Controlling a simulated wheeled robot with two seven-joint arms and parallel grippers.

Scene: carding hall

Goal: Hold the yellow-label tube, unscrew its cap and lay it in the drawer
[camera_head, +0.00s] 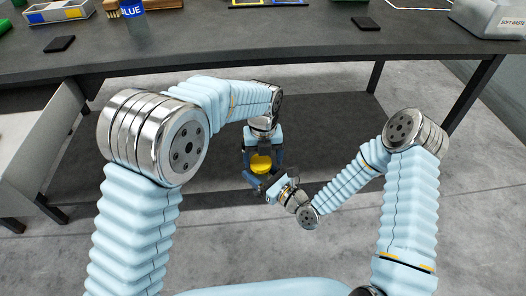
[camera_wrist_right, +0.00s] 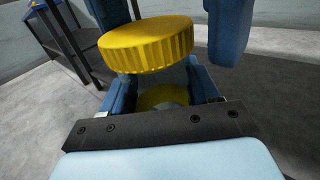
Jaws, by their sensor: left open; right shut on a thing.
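The ribbed yellow cap (camera_head: 261,163) is above the floor in front of the bench, and it fills the upper middle of the right wrist view (camera_wrist_right: 145,45). My left gripper (camera_head: 262,156) reaches down around the cap, its blue fingers apart on either side with gaps in the right wrist view. My right gripper (camera_head: 263,181) is shut on the tube below the cap. I cannot tell whether the cap touches the tube. A pale drawer-like box (camera_head: 40,135) is at the left.
The dark bench top (camera_head: 290,45) spans the back. A blue-labelled container (camera_head: 132,12), a brush (camera_head: 112,9), a sorting tray (camera_head: 58,12), dark pads (camera_head: 366,23) and a soft-waste bin (camera_head: 492,18) stand on it. Grey floor is open at the right.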

